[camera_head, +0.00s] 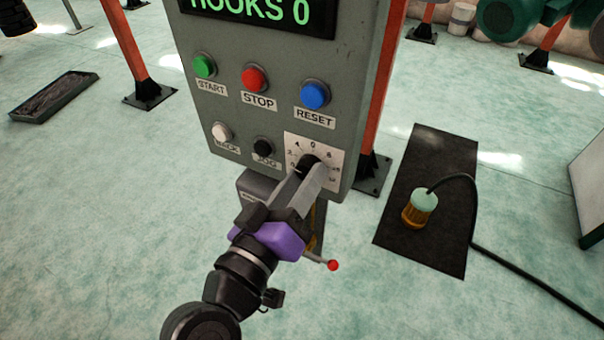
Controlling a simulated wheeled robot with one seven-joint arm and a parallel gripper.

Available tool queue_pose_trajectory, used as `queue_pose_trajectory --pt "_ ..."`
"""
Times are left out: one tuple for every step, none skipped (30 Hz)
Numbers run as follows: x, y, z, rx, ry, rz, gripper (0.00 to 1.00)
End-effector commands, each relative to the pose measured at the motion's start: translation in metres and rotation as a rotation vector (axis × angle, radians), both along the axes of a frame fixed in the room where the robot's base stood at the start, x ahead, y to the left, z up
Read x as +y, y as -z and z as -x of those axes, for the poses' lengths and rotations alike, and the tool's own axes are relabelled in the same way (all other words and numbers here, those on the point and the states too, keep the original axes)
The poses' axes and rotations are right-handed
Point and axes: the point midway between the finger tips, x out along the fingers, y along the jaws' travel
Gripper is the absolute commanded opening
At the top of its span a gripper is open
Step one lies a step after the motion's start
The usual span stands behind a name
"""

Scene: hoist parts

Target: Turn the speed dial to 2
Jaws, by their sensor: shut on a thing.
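The speed dial (308,164) is a dark knob on a white numbered plate (328,154) at the lower right of the grey control panel (233,125). Digits including 4 and 6 show around the plate's upper part. My gripper (309,171) reaches up from below, and its fingers are shut on the dial. The fingers hide most of the knob and the lower part of the plate, so I cannot tell which number the dial points at.
Green START (204,66), red STOP (254,78) and blue RESET (315,95) buttons sit above. White (221,132) and black (263,149) buttons are left of the dial. A red-tipped lever (332,265) is below. A cabled plug (420,207) stands on a dark mat (407,238) at right.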

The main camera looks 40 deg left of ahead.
Motion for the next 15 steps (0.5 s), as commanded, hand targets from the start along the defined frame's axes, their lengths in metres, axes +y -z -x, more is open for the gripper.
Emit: queue_pose_trajectory --pt "0.0003 -0.0008 0.0004 -0.002 -0.001 0.010 0.00" --pt "0.0003 -0.0006 0.0004 -0.004 -0.001 0.014 0.00" --pt "0.0003 -0.0005 0.0004 -0.006 -0.001 0.020 0.00" --pt "0.0003 -0.0003 0.0004 -0.006 -0.001 0.023 0.00" --pt "0.0003 -0.0003 0.0004 -0.007 -0.001 0.026 0.00" --pt "0.0003 -0.0002 0.0004 -0.008 -0.001 0.029 0.00" --pt "0.0004 -0.0001 0.0004 -0.008 -0.001 0.030 0.00" --pt "0.0003 0.0000 0.0004 -0.008 -0.001 0.031 0.00" --pt "0.0003 0.0000 0.0004 -0.009 -0.001 0.031 0.00" --pt "0.0004 0.0000 0.0004 -0.008 -0.002 0.031 0.00" --pt "0.0004 0.0000 0.0004 -0.008 -0.002 0.031 0.00" --pt "0.0004 0.0000 0.0004 -0.008 -0.002 0.031 0.00" --pt "0.0004 0.0000 0.0004 -0.008 -0.002 0.031 0.00" --pt "0.0004 0.0000 0.0004 -0.008 -0.002 0.030 0.00" --pt "0.0005 -0.0001 0.0004 -0.008 -0.002 0.030 0.00"
